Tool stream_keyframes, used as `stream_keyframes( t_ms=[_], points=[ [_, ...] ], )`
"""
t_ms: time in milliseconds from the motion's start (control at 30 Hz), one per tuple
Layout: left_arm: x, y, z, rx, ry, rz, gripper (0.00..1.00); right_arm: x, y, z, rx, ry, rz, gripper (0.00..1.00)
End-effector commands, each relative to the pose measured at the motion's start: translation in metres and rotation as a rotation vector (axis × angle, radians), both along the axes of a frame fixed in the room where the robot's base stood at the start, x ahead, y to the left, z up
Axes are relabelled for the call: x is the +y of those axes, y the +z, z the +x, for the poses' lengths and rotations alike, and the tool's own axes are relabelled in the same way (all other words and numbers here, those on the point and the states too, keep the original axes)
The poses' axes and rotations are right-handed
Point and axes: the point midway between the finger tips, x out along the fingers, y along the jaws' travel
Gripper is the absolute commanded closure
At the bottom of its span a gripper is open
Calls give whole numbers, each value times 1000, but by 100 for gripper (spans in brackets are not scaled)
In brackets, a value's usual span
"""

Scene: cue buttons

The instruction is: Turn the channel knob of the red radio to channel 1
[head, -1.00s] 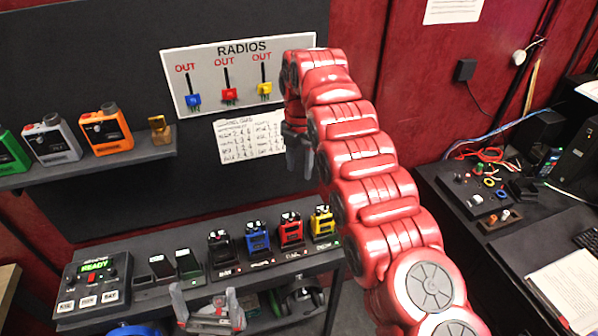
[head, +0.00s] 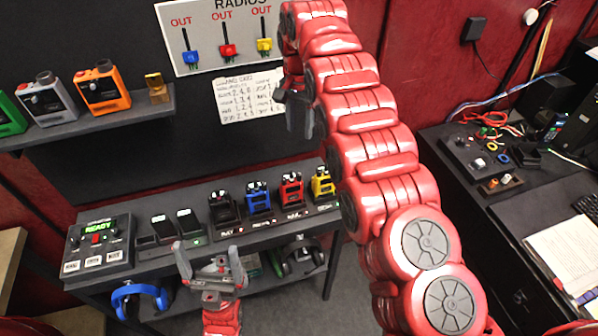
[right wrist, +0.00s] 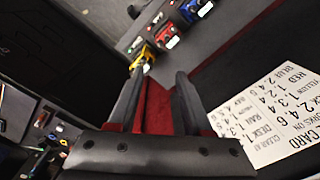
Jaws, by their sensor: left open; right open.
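The red radio (head: 291,190) stands in a row on the grey bench, between a blue radio (head: 258,197) and a yellow radio (head: 322,184). It also shows in the right wrist view (right wrist: 168,34), beyond the fingertips. Its knob is too small to read. My right gripper (head: 300,122) is open and empty, above and behind the radios near the dark back wall; its fingers also show in the right wrist view (right wrist: 158,80). My left gripper (head: 207,257) is open and empty in front of the bench, left of the red radio.
A black radio (head: 222,209) stands left of the blue one. A panel reading READY (head: 100,240) is at the bench's left end. A paper card (head: 246,97) hangs below the RADIOS board (head: 215,45). A shelf (head: 90,128) holds more radios. Headphones hang below the bench.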

Motion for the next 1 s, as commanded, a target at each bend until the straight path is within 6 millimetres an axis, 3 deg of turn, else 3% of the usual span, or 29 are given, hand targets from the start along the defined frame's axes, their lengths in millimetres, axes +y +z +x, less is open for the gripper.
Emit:
stream_keyframes(
  t_ms=[100,200,333,533,667,800,1000],
  points=[
    [0,-2,0,0,0,0,0,1,-1,0,1,-348,5,50],
    [0,-2,0,0,0,0,0,1,-1,0,1,-578,9,50],
    [0,-2,0,0,0,0,0,1,-1,0,2,-757,12,50],
    [0,-16,0,0,0,0,0,1,-15,0,1,-820,13,50],
    [0,-38,0,0,0,0,0,1,-40,2,-2,-819,16,50],
    [0,-46,0,0,0,0,0,4,-64,1,1,-815,14,50],
    [0,-28,0,0,0,0,0,1,-82,1,2,-817,12,50]
  ],
)
